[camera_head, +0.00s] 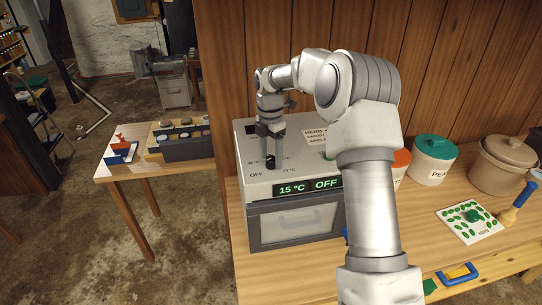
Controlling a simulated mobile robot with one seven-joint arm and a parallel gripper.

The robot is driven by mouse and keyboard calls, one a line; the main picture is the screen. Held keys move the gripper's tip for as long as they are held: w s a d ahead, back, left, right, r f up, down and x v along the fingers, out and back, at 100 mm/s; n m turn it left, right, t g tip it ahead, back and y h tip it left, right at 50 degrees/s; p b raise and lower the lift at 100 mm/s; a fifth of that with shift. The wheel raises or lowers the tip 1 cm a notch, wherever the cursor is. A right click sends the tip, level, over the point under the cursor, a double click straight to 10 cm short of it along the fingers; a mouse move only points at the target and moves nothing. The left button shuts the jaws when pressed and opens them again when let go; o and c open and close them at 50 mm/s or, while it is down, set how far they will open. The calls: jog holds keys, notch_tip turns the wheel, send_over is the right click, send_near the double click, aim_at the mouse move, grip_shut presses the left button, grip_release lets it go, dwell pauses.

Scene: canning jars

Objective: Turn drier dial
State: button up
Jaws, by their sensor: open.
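The drier (297,229) is a pale box with a grey drawer front, standing on the wooden bench at the centre. Its display (307,187) reads 15 °C and OFF. A black dial (271,162) stands on its top panel, with OFF and temperature marks around it. My gripper (270,157) points straight down over the dial, its two fingers open on either side of it. I cannot tell whether the fingers touch the dial. My arm hides the right part of the drier's top.
Right of the drier, the wooden bench (420,250) holds an orange-lidded jar (401,158), a green-lidded jar (432,161), a beige pot (503,164) and a white card (470,222). A wooden wall rises close behind. A small table (137,171) stands left.

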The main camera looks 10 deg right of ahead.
jog(key=shift+f, duration=0.3)
grip_shut()
